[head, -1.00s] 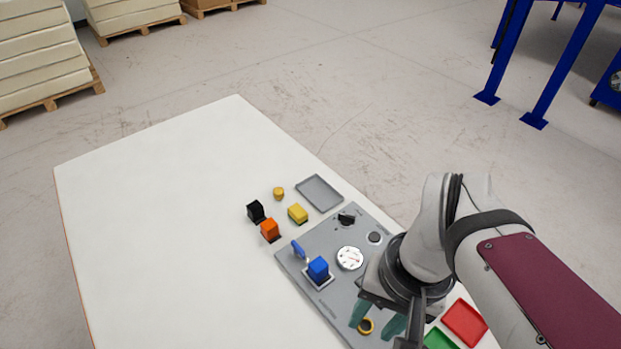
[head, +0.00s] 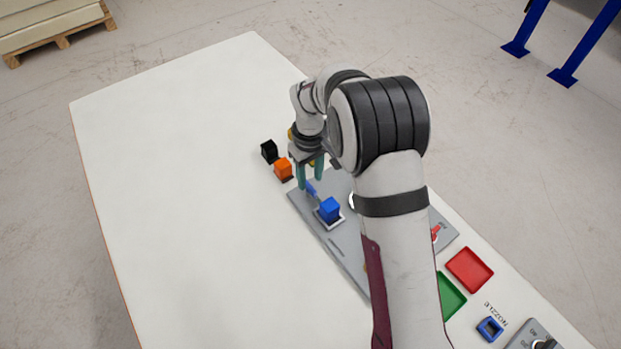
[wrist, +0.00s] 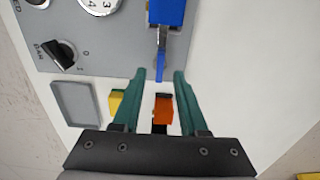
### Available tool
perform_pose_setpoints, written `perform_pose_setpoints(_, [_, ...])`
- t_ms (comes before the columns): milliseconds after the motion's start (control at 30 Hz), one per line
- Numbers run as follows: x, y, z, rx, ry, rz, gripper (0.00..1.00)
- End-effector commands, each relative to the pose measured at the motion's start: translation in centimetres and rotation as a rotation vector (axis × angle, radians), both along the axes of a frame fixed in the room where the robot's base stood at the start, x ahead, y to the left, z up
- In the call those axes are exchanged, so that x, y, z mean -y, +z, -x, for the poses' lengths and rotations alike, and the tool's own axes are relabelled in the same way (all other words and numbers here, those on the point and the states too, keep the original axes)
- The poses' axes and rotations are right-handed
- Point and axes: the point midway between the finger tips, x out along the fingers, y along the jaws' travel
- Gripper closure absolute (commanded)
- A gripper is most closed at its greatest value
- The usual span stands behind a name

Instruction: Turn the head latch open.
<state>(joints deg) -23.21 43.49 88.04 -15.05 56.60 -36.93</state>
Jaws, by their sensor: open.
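The blue lever (head: 311,189), which looks like the head latch, stands at the left edge of the grey panel (head: 345,255), beside a blue block (head: 329,209) on a pale square plate. In the wrist view the lever (wrist: 159,66) points toward my gripper (wrist: 159,74), its end between the two green fingertips or just beyond them. The blue block (wrist: 167,12) shows at the top edge there. My gripper (head: 310,184) is open and empty, over the panel's left corner in the head view. I cannot tell whether the fingers touch the lever.
An orange block (head: 284,168) and a black block (head: 269,151) stand close left of my gripper. A yellow block (wrist: 117,101), a grey tray (wrist: 76,103) and a black knob (wrist: 64,54) show in the wrist view. Red (head: 469,269) and green (head: 451,297) trays lie right. The table's left is clear.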

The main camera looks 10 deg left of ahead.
Motion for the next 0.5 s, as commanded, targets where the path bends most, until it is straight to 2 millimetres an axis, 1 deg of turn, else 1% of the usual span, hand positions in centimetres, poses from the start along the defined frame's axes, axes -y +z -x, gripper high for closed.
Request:
perform_pose_setpoints(33, [0.0, -0.8, 0.0, -0.001, 0.001, 0.001, 0.57])
perform_pose_setpoints(100, [0.0, -1.7, 0.0, -0.001, 0.000, 0.001, 0.57])
perform_pose_setpoints(200, [0.0, -2.4, 0.0, 0.000, -0.001, 0.000, 0.57])
perform_pose_setpoints(467, [0.0, -2.6, 0.0, 0.000, -0.001, 0.000, 0.57])
perform_pose_setpoints(500, [0.0, -2.6, 0.0, 0.000, -0.001, 0.000, 0.61])
